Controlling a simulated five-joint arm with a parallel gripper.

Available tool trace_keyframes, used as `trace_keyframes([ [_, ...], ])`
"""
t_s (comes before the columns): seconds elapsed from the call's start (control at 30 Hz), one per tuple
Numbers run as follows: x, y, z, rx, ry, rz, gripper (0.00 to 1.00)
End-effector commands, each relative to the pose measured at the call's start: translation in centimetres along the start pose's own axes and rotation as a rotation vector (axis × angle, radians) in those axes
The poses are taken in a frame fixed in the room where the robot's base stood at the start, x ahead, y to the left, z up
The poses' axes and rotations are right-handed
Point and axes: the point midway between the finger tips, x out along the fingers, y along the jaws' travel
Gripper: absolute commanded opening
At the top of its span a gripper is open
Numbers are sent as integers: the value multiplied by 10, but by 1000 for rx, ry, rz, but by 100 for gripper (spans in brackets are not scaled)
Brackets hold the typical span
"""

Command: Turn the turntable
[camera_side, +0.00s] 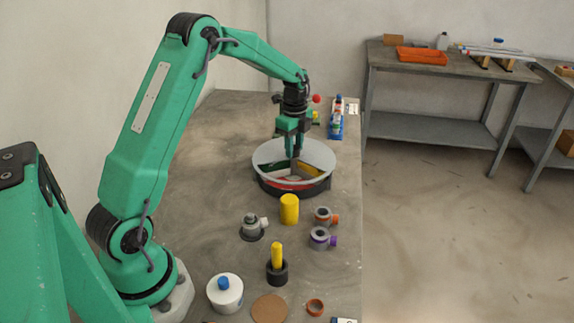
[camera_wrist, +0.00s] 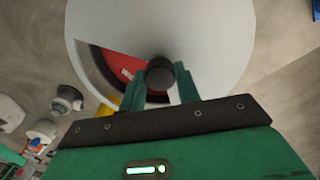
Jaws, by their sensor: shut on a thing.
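The turntable (camera_side: 265,153) is a round grey-white disc on a dark base near the far part of the table. A cut-out sector in its top shows red, yellow and green areas below. My gripper (camera_side: 293,152) points down over the disc and is shut on a dark round knob (camera_wrist: 160,73), which stands on the turntable. In the wrist view the turntable (camera_wrist: 215,35) fills the upper middle, and its opening with the red area (camera_wrist: 118,66) lies left of the knob. My two green fingers (camera_wrist: 160,92) are on either side of the knob. The gripper partly hides the knob in the side view.
In front of the turntable stand a yellow cylinder (camera_side: 289,209), a grey fitting (camera_side: 252,227), two ringed fittings (camera_side: 322,237) and a yellow peg in a black holder (camera_side: 277,262). A white jar (camera_side: 225,293) is nearer. Bottles (camera_side: 338,118) stand behind right.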

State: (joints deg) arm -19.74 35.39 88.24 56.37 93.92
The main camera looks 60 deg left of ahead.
Motion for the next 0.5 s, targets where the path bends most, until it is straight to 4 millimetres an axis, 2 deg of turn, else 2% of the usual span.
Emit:
trace_keyframes([
  [0.43,-2,0,-1,17,0,-1,0],
  [0.47,-2,0,-1,16,0,-1,34],
  [0.5,-2,0,-1,16,0,-2,42],
])
